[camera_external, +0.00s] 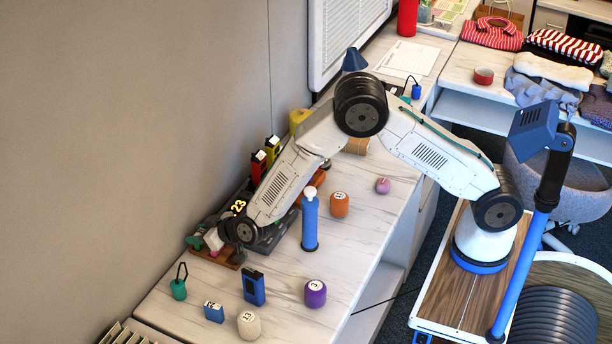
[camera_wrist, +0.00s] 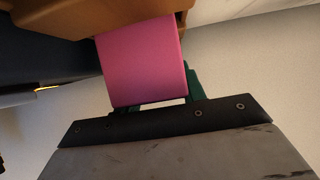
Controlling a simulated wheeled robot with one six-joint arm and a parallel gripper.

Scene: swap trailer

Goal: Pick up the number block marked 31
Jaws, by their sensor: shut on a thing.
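My gripper (camera_external: 206,241) is at the far left end of my arm, low over a brown tray at the wall side of the counter. It is shut on a pink block (camera_wrist: 143,62), which fills the middle of the wrist view. No number shows on the block's visible face. In the external view the pink block (camera_external: 213,239) is small and partly hidden by my wrist. I cannot tell whether it still touches the brown tray (camera_external: 231,262). No 31 can be read on any block in view.
Rounded number blocks stand on the counter: orange (camera_external: 339,205), purple (camera_external: 315,294), cream (camera_external: 249,326) and pink (camera_external: 382,186). A blue bottle (camera_external: 310,222) stands upright right of my forearm.

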